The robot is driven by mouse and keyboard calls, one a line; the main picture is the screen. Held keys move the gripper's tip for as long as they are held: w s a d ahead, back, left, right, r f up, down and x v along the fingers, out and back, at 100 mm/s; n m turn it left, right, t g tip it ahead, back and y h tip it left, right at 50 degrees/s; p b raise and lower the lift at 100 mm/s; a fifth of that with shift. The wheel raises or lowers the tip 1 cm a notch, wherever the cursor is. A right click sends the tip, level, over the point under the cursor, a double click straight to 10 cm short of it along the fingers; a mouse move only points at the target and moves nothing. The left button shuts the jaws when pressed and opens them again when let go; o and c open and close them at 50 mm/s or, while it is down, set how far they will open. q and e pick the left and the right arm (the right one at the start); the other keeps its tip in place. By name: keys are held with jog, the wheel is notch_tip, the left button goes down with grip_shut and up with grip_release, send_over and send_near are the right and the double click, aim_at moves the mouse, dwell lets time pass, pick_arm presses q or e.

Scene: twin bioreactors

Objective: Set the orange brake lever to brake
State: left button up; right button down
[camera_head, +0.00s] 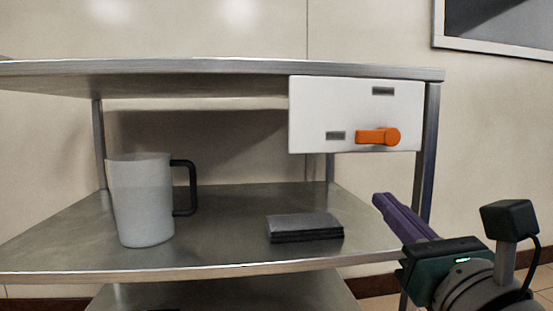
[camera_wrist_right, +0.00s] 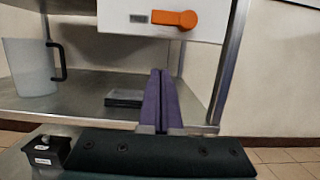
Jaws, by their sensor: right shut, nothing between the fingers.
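The orange brake lever (camera_head: 378,137) is mounted on a white panel (camera_head: 345,105) under the cart's top shelf, at the right end. Its round hub is at the right and its arm points left, level, towards a dark label at the panel's lower left. Another dark label sits above the hub. The lever also shows at the top of the right wrist view (camera_wrist_right: 175,19). My right gripper (camera_head: 380,199) has purple fingers that are shut and empty. It is below the lever and in front of the cart's right side, apart from the lever. My left gripper is not in view.
A translucent jug (camera_head: 141,200) with a black handle stands on the middle shelf (camera_head: 215,225) at the left. A dark flat stack (camera_head: 305,227) lies on that shelf near its front. A metal post (camera_head: 426,160) stands right of the panel. The space before the panel is free.

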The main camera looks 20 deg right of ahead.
aim_at(375, 136)
jog(key=shift+w+d+r+p, duration=0.2)
jog(key=shift+w+r+p, duration=0.2)
jog(key=shift+w+r, duration=0.4)
jog(key=shift+w+d+r+p, duration=0.15)
jog(key=shift+w+r+p, duration=0.25)
jog(key=shift+w+r, duration=0.45)
jog(key=shift+w+d+r+p, duration=0.2)
jog(key=shift+w+r+p, duration=0.3)
jog(key=shift+r, duration=0.45)
jog(key=shift+w, duration=0.15)
jog(key=shift+d, duration=0.1)
